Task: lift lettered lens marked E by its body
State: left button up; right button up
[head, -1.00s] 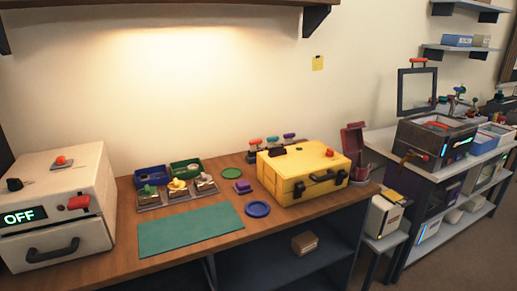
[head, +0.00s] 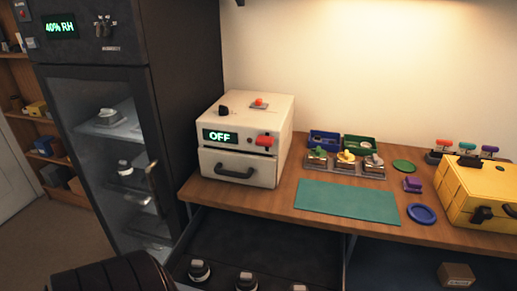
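No lettering can be read on any lens, so I cannot tell which one is marked E. Several small dark round pieces with pale tops, possibly lenses, stand in the dark space under the bench; one is a left piece (head: 200,270), another a middle piece (head: 246,281). Behind the glass door of the dark cabinet (head: 97,62), shelves hold pale-topped pieces, such as an upper one (head: 108,117) and a lower one (head: 125,168). Neither of my grippers is in view.
The wooden bench (head: 262,212) carries a white box reading OFF (head: 235,172), a green mat (head: 347,201), a tray of small parts (head: 345,166), a blue dish (head: 422,214) and a yellow case (head: 478,190). A dark ribbed object (head: 108,278) fills the lower left.

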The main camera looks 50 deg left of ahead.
aim_at(201, 280)
jog(key=k+j+z, duration=0.15)
jog(key=j+z, duration=0.25)
jog(key=k+j+z, duration=0.15)
jog(key=j+z, duration=0.25)
jog(key=k+j+z, duration=0.25)
jog(key=k+j, duration=0.55)
jog(key=k+j+z, duration=0.3)
jog(key=k+j, duration=0.45)
jog(key=k, duration=0.1)
